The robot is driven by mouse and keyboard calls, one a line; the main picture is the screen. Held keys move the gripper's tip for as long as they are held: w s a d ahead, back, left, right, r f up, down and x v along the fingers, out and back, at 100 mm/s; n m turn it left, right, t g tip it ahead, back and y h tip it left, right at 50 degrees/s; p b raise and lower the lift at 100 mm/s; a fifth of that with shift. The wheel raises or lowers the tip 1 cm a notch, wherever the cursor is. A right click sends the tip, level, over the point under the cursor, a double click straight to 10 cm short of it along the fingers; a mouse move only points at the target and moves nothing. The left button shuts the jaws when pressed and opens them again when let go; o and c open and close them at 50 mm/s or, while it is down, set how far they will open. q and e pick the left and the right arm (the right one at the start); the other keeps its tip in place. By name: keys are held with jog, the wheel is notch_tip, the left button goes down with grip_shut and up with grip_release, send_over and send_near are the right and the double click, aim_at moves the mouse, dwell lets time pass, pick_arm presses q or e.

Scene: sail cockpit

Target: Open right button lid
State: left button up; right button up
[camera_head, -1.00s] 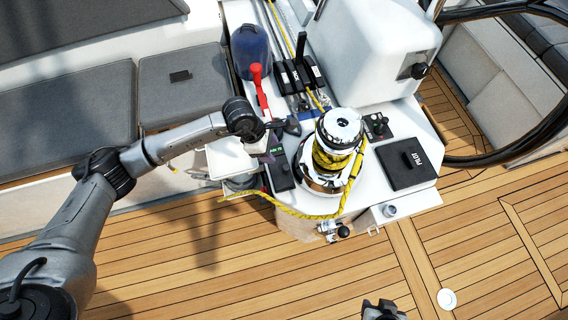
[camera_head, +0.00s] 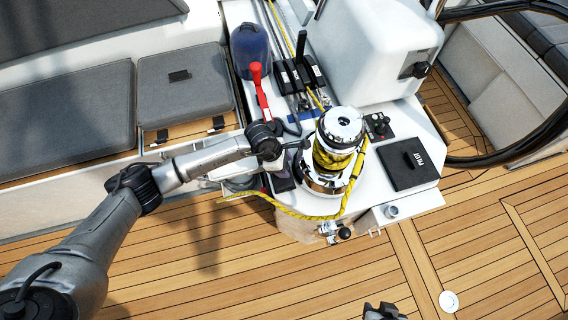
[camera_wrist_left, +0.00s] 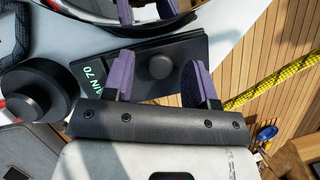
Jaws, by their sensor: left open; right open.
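A black panel (camera_wrist_left: 180,50) lettered "AIN 70" in green, with a round dark button lid (camera_wrist_left: 158,67), lies under my left gripper in the left wrist view. The lid looks closed. My left gripper (camera_wrist_left: 160,78) is open, its purple-padded fingers on either side of the lid in that view; I cannot tell whether they touch it. In the head view my left wrist (camera_head: 264,140) covers most of this panel (camera_head: 283,181), left of the winch. My right gripper (camera_head: 383,312) shows only partly at the bottom edge, away from the console.
A chrome winch (camera_head: 340,127) wrapped in yellow rope (camera_head: 332,160) stands close right of my left gripper. A round black knob (camera_wrist_left: 35,92) lies left of the panel. A black "PILOT" cover (camera_head: 408,163) and a small button panel (camera_head: 378,126) are further right.

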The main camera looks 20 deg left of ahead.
pick_arm(q)
jog(key=shift+c, duration=0.3)
grip_shut()
